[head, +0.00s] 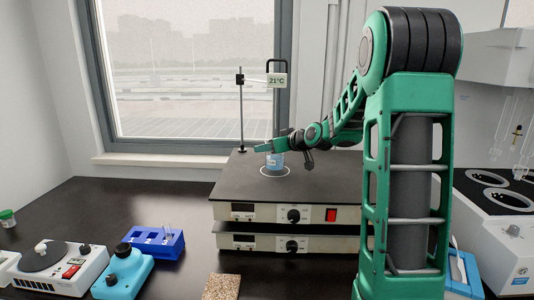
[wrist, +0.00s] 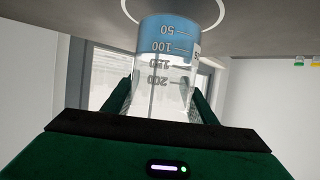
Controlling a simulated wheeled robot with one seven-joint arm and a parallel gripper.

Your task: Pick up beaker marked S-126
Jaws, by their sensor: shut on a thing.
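A clear beaker (head: 275,160) with blue liquid is at the white ring on the dark top plate of the hotplate stack (head: 220,187). In the wrist view the beaker (wrist: 166,48) appears upside down, with volume marks 50 to 200 showing. No S-126 marking can be read. My gripper (head: 277,149) reaches it from the right and is shut on it. In the wrist view the fingers of my gripper (wrist: 160,95) lie on both sides of the glass. Whether the beaker's base touches the plate is hard to tell.
A stand with a 21°C display (head: 277,80) rises behind the beaker. A blue tube rack (head: 156,243), a blue device (head: 122,272) and a white stirrer (head: 60,268) stand at left. A water-bath unit (head: 490,215) is at right. The dark bench is clear behind the rack.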

